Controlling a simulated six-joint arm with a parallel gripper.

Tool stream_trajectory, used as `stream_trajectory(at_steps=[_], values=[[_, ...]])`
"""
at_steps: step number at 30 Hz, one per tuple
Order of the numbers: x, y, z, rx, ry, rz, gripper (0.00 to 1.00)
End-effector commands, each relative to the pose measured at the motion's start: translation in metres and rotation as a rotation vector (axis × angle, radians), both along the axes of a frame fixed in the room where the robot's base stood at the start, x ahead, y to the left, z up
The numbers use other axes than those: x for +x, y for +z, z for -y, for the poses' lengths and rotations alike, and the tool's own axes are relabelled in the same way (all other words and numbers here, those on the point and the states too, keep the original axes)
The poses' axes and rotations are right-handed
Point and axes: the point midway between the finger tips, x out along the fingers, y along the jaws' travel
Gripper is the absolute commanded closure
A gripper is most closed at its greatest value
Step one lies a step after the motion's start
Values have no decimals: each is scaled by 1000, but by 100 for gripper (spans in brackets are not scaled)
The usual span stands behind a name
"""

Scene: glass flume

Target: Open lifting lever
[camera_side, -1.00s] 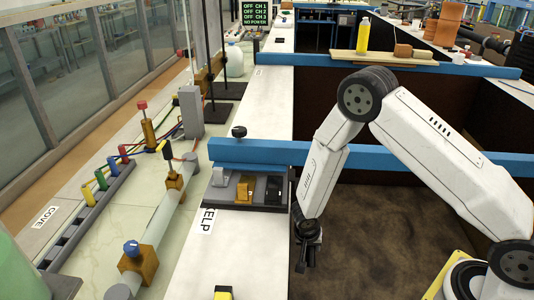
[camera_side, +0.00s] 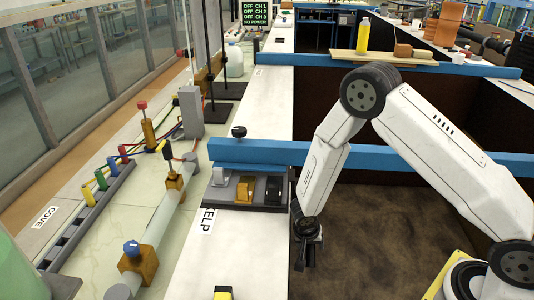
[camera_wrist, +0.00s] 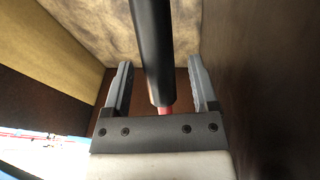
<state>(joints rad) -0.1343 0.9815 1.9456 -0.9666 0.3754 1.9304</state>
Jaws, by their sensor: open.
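My gripper (camera_side: 307,262) hangs low beside the right edge of the white bench, over the brown floor of the pit. In the wrist view its two grey fingers (camera_wrist: 157,88) stand apart, open. A black rod (camera_wrist: 152,45) with a short red part near my palm shows between them; I cannot tell whether it is the lifting lever or whether it touches a finger. A red-topped lever (camera_side: 142,105) stands farther back. My gripper is apart from these.
A blue beam (camera_side: 400,160) crosses behind my forearm. A grey tray (camera_side: 247,192) with small blocks sits on the white bench (camera_side: 195,255). Dark walls (camera_wrist: 255,80) flank my gripper in the wrist view.

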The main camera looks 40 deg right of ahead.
Motion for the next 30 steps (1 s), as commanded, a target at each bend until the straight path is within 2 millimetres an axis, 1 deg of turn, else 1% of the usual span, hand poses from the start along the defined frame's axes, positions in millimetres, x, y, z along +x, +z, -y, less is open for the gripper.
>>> stream_trajectory(at_steps=[12, 18, 22, 30], values=[[-1, 43, -13, 0, -1, 2, 24], [-2, 58, -18, -1, -3, 1, 24], [-3, 63, -19, -1, -1, 0, 24], [-3, 64, -19, -1, -2, -1, 24]])
